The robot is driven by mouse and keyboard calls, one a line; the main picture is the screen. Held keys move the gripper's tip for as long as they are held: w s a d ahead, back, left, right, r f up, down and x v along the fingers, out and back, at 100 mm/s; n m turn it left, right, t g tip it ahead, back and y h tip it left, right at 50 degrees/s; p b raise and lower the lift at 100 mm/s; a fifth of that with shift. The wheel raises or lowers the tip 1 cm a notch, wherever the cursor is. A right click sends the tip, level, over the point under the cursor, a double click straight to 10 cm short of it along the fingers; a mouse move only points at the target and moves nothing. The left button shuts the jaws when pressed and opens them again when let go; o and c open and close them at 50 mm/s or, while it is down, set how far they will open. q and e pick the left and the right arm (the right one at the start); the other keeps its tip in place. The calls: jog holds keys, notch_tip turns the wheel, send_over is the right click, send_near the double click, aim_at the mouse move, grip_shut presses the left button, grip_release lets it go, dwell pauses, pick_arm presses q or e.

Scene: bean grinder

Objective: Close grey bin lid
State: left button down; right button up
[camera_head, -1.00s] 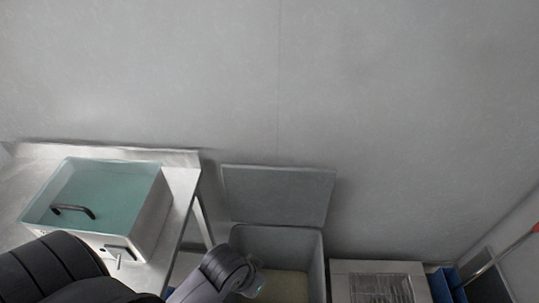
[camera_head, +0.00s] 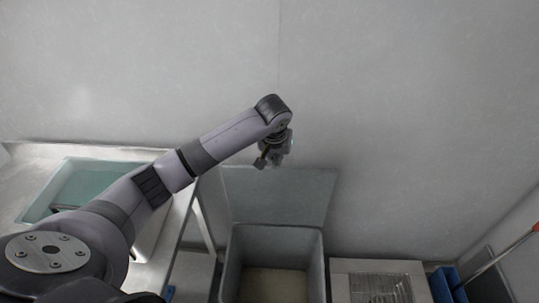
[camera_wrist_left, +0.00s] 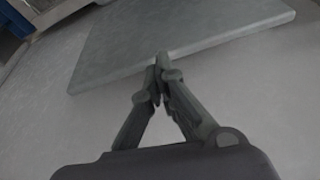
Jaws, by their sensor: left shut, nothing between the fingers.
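The grey bin (camera_head: 317,262) stands open against the wall, with pale contents low inside it. Its grey lid (camera_head: 285,198) is raised and leans back near the wall. The lid also shows as a flat slab in the left wrist view (camera_wrist_left: 190,32). My left gripper (camera_head: 261,163) is shut and empty, near the lid's upper left edge in the head view. In the left wrist view the fingertips (camera_wrist_left: 158,62) overlap the lid's edge; I cannot tell whether they touch it. My right gripper is not in view.
A white unit with a grille (camera_head: 381,287) and a blue bin (camera_head: 441,284) stand right of the grey bin. The wall (camera_head: 420,110) is bare.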

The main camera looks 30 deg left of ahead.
pick_arm(q)
jog(key=w+a+r+n, duration=0.2)
jog(key=a+r, duration=0.2)
jog(key=p+x, duration=0.1)
jog(key=x, duration=0.9)
jog(key=shift+w+a+p, duration=0.2)
jog(key=shift+a+p, duration=0.05)
jog(key=shift+p, duration=0.1)
